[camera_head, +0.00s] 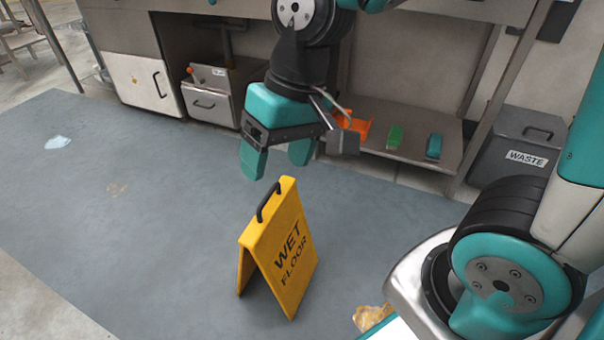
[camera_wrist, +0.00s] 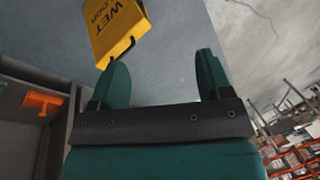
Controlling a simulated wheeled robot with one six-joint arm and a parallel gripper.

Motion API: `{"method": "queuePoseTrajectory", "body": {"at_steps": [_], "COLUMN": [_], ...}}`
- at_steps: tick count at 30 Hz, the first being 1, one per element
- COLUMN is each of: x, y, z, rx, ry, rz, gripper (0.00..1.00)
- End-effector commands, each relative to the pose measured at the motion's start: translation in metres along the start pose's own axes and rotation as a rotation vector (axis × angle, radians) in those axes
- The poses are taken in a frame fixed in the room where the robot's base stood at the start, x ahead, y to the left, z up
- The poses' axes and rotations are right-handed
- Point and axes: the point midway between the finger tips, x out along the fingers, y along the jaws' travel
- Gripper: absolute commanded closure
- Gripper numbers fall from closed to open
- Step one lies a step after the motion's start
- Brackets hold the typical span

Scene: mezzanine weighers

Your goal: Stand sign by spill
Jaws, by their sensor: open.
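The yellow "WET FLOOR" sign (camera_head: 283,252) stands upright with its legs spread on the grey floor covering, its black handle on top. In the wrist view the sign (camera_wrist: 118,28) shows beyond my fingers, its handle near the left finger. My gripper (camera_head: 277,158) is open and empty, pointing down just above the handle and apart from it; its two teal fingers also show in the wrist view (camera_wrist: 163,75). A pale, shiny patch that looks like a spill (camera_head: 58,142) lies on the floor at the far left, well away from the sign.
A faint brown stain (camera_head: 117,189) lies between the pale patch and the sign. A brown crumpled thing (camera_head: 368,318) is at the bottom edge. A steel bench with a low shelf (camera_head: 415,153) and a grey waste bin (camera_head: 515,150) line the back. The left floor is open.

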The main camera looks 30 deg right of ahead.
Motion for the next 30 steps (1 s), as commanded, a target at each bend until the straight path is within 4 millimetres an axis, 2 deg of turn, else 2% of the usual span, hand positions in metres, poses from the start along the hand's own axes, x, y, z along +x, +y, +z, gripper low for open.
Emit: {"method": "queuePoseTrajectory", "body": {"at_steps": [1, 3, 6, 9, 23, 24, 27, 30], "x": [-0.010, -0.018, -0.023, -0.024, -0.024, -0.025, -0.025, -0.025], "y": [-0.008, -0.015, -0.022, -0.027, -0.027, -0.027, -0.027, -0.027], "z": [0.021, 0.043, 0.065, 0.074, 0.075, 0.075, 0.075, 0.075], "rx": [-0.110, -0.245, -0.374, -0.434, -0.441, -0.441, -0.441, -0.440], "ry": [0.010, 0.014, 0.019, 0.020, 0.021, 0.021, 0.021, 0.021], "rz": [-0.022, -0.044, -0.065, -0.075, -0.075, -0.075, -0.075, -0.075], "gripper": [0.28, 0.28, 0.28, 0.28, 0.28, 0.33, 0.56, 0.57]}}
